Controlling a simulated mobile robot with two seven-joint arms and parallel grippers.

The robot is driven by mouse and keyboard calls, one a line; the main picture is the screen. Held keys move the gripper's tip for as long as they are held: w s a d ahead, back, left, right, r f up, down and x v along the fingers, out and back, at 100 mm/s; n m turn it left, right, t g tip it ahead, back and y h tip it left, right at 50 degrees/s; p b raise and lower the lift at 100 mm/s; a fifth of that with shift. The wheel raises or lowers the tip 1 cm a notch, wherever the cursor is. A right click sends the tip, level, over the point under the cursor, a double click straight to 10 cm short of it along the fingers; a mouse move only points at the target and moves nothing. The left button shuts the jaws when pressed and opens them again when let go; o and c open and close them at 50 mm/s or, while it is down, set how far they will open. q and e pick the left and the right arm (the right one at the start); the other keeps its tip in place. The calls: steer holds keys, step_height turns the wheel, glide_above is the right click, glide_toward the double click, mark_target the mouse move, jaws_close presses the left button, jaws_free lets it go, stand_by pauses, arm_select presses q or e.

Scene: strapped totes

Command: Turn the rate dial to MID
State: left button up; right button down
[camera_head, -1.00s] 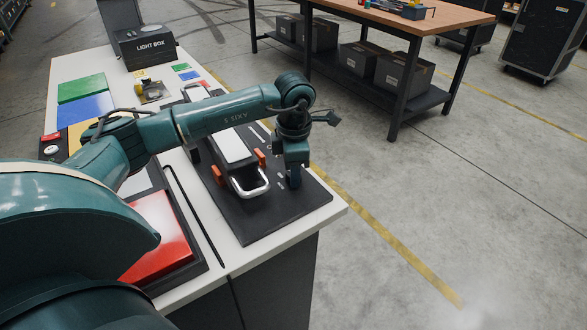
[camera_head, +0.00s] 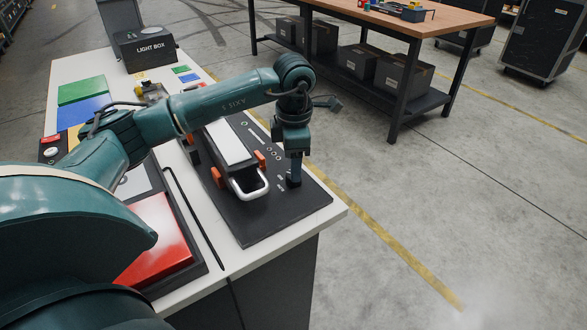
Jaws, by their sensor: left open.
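My left gripper (camera_head: 294,181) points down over the right part of a dark panel (camera_head: 262,217) on the white bench. Its fingertips are at or just above the panel surface, beside small white markings. The jaws are open, though the fingers overlap from this angle. I cannot make out the rate dial; the gripper may be hiding it. Several small round marks (camera_head: 271,152) show on the panel behind the gripper. The dial's setting and the label wording are too small to read. My right gripper is not in view.
A black device with a white top (camera_head: 230,141), orange clips and a light looped handle (camera_head: 251,191) stands on the panel, left of the gripper. A red pad (camera_head: 160,240) lies nearer. Open floor lies right of the bench.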

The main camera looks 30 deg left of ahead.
arm_select(q)
step_height(320, 180, up, 10)
steer(key=shift+s+d+f, duration=0.2)
stand_by(0.5)
